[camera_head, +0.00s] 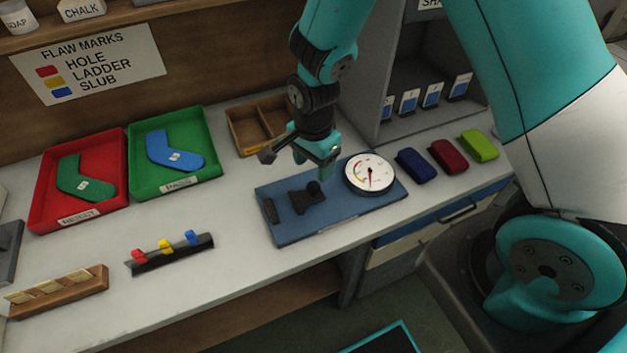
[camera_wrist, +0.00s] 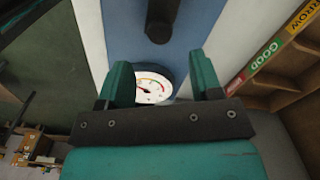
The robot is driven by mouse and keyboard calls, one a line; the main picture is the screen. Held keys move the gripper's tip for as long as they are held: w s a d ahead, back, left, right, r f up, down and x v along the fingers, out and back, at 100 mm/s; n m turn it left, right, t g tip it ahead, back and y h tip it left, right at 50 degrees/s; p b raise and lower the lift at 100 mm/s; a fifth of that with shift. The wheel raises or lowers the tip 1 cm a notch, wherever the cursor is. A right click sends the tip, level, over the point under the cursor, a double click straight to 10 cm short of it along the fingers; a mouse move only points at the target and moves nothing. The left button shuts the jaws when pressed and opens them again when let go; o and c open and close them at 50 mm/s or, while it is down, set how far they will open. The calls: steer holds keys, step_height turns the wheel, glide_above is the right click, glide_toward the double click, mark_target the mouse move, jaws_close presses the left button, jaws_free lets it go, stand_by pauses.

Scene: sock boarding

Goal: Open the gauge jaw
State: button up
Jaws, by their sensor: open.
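The gauge has a blue base plate (camera_head: 335,220) on the bench, with a round white dial (camera_head: 369,173) at its right end. Its black movable jaw (camera_head: 304,202) carries a round knob (camera_head: 314,187), and a gap separates it from the black fixed block (camera_head: 270,210) at the left end. My gripper (camera_head: 328,174) is above the plate, between the knob and the dial, open and empty. In the wrist view the dial (camera_wrist: 152,88) shows between my open fingers (camera_wrist: 162,76), and the knob (camera_wrist: 158,30) lies beyond the fingertips. Neither finger visibly touches the knob.
Blue, red and lime rolled items (camera_head: 447,157) lie right of the gauge. A red tray (camera_head: 40,205) and a green tray (camera_head: 215,150), each holding a flat sock shape, stand left. A rack of coloured markers (camera_head: 170,255) lies front left. A wooden divided box (camera_head: 240,135) stands behind.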

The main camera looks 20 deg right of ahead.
mark_target(314, 185)
step_height(314, 185, down, 7)
steer(key=shift+r+p, duration=0.1)
steer(key=shift+p, duration=0.2)
steer(key=c, duration=1.1)
